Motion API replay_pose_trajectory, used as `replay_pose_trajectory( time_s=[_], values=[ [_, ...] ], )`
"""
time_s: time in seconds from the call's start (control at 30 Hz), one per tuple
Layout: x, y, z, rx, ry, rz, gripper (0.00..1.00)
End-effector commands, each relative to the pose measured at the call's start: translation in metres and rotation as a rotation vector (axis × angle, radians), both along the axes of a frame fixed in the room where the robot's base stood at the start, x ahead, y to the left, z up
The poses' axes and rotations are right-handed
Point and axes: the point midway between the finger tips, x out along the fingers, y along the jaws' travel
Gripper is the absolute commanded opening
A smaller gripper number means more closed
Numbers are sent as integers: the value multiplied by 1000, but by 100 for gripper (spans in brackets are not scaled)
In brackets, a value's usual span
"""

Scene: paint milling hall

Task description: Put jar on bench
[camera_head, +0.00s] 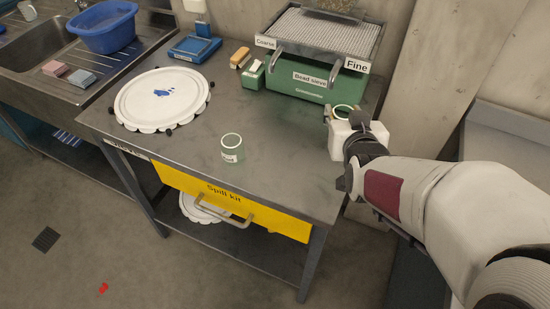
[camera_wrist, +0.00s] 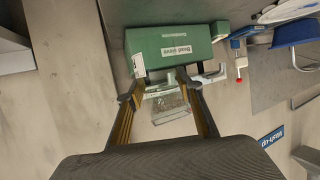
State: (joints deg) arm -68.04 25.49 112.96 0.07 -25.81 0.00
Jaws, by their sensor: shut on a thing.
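My gripper (camera_head: 345,115) is at the right edge of the grey bench (camera_head: 290,165), just right of the bead sieve. It is shut on a jar (camera_head: 342,108) whose pale green rim shows beside the fingers. A white part shows below this rim; I cannot tell whether it belongs to the jar. In the wrist view, clear glass (camera_wrist: 170,104) shows between the two fingers (camera_wrist: 162,92). I cannot tell whether the held jar touches the bench. Another glass jar (camera_head: 231,149), labelled and with a pale rim, stands upright near the bench's front middle.
The green bead sieve (camera_head: 318,80) stands at the back right, with Coarse and Fine labels. A round white lid (camera_head: 150,108) with a blue mark lies at the left. A blue scale (camera_head: 194,47) is behind. The yellow spill kit drawer (camera_head: 200,190) hangs below. The bench's front right is bare.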

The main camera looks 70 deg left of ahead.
Motion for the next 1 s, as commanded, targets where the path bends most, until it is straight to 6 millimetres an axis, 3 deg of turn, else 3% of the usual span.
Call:
replay_pose_trajectory(
  time_s=[0.57,1.0],
  values=[
    [0,0,-3,1,0,-8,18],
    [0,0,-54,-1,0,-8,18]
  ],
)
